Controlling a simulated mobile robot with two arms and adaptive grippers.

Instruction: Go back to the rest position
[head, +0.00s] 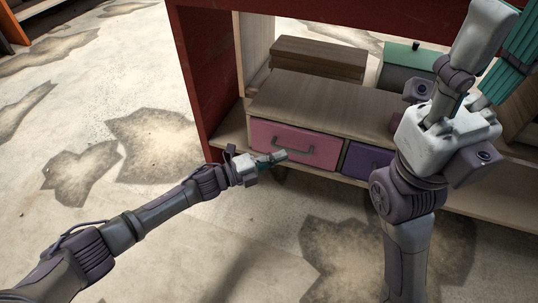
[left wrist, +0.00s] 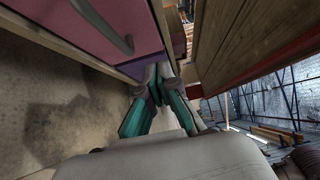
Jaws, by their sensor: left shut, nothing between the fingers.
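My left gripper (head: 278,157) is shut and empty in front of the pink drawer (head: 275,138), close to its grey handle (head: 308,150); I cannot tell whether they touch. In the left wrist view, the teal-lined fingers of the left gripper (left wrist: 158,78) come together at their tips, with the pink drawer front (left wrist: 85,25) at the upper left. My right gripper (head: 490,65) is raised large at the right of the head view, pointing up. Its fingertips reach the frame's top edge, so its opening is unclear.
The drawers sit in a red-sided wooden shelf unit (head: 203,75). A purple drawer (head: 362,160) is beside the pink one. A brown wooden box (head: 318,60) and a green-lidded box (head: 410,56) stand behind. Open, stained floor (head: 120,100) lies to the left.

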